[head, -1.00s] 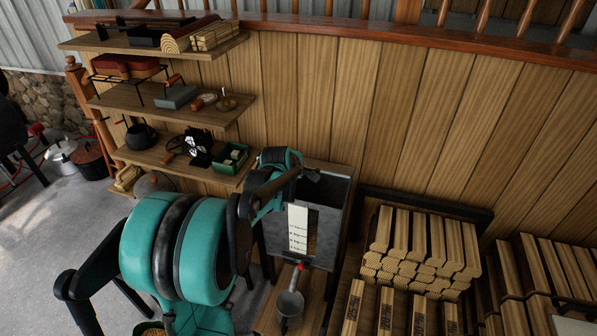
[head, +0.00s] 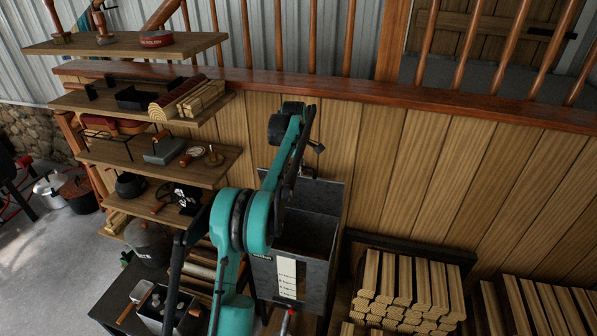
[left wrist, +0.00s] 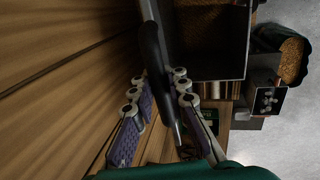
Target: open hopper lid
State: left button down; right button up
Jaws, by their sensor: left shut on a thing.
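The hopper (head: 318,270) is a grey metal box with a pale marked strip on its front, standing against the plank wall. Its lid (head: 328,195) stands steeply raised at the back, and the dark inside of the box shows. In the left wrist view the lid (left wrist: 152,50) is a dark edge running between the fingers, and brown pellets (left wrist: 212,30) show inside the hopper. My left gripper (left wrist: 158,88) is shut on the lid; in the head view it is at the lid's upper edge, mostly hidden by my arm. My right gripper is not in view.
Stacked wood (head: 405,290) lies right of the hopper. Wall shelves (head: 160,165) with tools and pots stand to the left. A low table (head: 115,300) with a tray is at lower left. A wooden rail (head: 350,95) runs above the planks.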

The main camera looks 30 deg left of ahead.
pick_arm(q)
jog(key=shift+w+a+r, duration=0.15)
jog(key=shift+w, duration=0.5)
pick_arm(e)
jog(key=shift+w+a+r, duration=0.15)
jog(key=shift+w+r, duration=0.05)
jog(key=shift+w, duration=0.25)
pick_arm(q)
jog(key=c, duration=1.5)
grip_release()
jog(key=shift+s, duration=0.1)
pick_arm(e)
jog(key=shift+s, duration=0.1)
pick_arm(q)
jog(key=shift+r, duration=0.15)
jog(key=v, duration=1.1)
jog(key=shift+s+r, duration=0.1)
jog(key=shift+r, duration=0.3)
